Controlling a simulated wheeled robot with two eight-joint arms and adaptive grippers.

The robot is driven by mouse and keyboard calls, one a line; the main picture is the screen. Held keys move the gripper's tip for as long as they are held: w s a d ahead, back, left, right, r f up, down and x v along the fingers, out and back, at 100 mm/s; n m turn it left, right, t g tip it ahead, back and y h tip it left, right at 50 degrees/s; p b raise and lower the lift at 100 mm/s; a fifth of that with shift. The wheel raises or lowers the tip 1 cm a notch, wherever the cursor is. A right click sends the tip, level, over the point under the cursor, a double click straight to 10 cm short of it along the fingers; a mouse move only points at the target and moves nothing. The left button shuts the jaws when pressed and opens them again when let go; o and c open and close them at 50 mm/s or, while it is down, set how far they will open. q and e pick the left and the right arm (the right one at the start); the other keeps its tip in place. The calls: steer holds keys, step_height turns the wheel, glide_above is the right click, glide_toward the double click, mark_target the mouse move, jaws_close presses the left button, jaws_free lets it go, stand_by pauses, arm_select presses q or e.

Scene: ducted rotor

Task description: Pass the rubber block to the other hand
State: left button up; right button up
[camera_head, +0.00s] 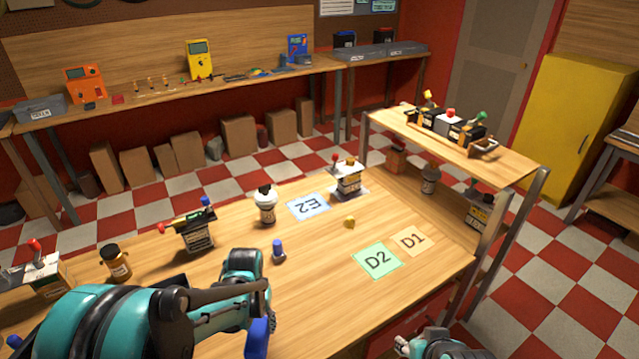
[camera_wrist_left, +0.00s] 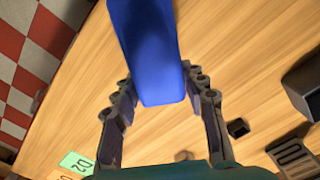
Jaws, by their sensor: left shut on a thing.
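A long blue block, which I take as the rubber block (camera_wrist_left: 150,50), is held between the fingers of my left gripper (camera_wrist_left: 162,88) in the left wrist view. The fingers close in on its two sides. In the head view the rubber block (camera_head: 258,339) shows at the bottom, below the end of my left arm, over the front of the wooden table (camera_head: 330,300). The left fingers are mostly hidden there. Part of my right arm shows at the bottom edge, right of centre. Its gripper fingers do not show.
The table holds a white bottle (camera_head: 267,208), a brown jar (camera_head: 115,264), a small blue-topped item (camera_head: 278,252) and a yellow piece (camera_head: 349,223). Flat cards D2 (camera_head: 376,260), D1 (camera_head: 413,241) and E2 (camera_head: 309,207) lie there. A raised shelf (camera_head: 500,165) stands at the right.

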arm_select(q)
steer(key=shift+d, duration=0.1)
steer(key=w+d+r+m, duration=0.2)
steer(key=d+r+m, duration=0.2)
steer(key=d+r, duration=0.2)
steer(key=w+d+r+m, duration=0.3)
steer(key=d+r+m, duration=0.15)
steer(key=d, duration=0.25)
steer(key=w+d+f+m, duration=0.3)
steer(key=w+f+m, duration=0.1)
steer(key=s+a+r+n, duration=0.6)
steer(key=s+r+n, duration=0.15)
steer(key=r, duration=0.35)
steer(key=w+d+n, duration=0.5)
steer(key=w+d, duration=0.3)
steer(key=w, duration=0.2)
steer(key=s+a+f+m, duration=0.1)
steer(key=a+f+m, duration=0.1)
steer(key=f+m, duration=0.4)
steer(key=s+a+f+m, duration=0.2)
steer(key=f+m, duration=0.3)
steer(key=m, duration=0.6)
steer(key=shift+s+a+f, duration=0.15)
steer(key=shift+s+f, duration=0.05)
steer(key=shift+f, duration=0.15)
